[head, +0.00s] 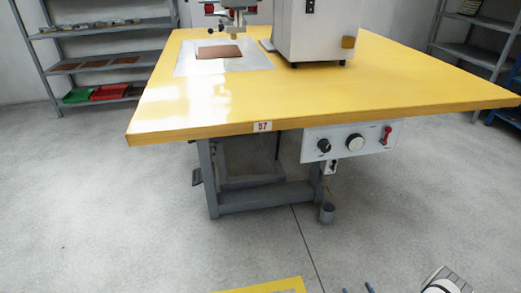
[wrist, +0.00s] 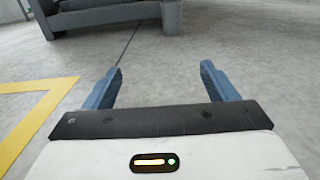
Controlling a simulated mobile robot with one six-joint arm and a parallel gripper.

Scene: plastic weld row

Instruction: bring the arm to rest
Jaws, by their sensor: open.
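My gripper shows in the wrist view (wrist: 160,85) with its two blue fingers spread wide apart. Nothing is between them; bare grey floor shows through the gap. In the head view the tips of the blue fingers (head: 358,289) just enter at the bottom edge, low in front of the table. A white and dark part of my arm shows at the bottom right of the head view. The rest of the arm is out of view.
A yellow-topped table (head: 390,92) numbered 57 stands ahead, with a welding machine (head: 318,30), a brown sheet (head: 219,52) and a control panel (head: 350,142). Shelves (head: 100,62) stand at back left and right (head: 470,52). Floor before the table is clear, with yellow marking (head: 275,287).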

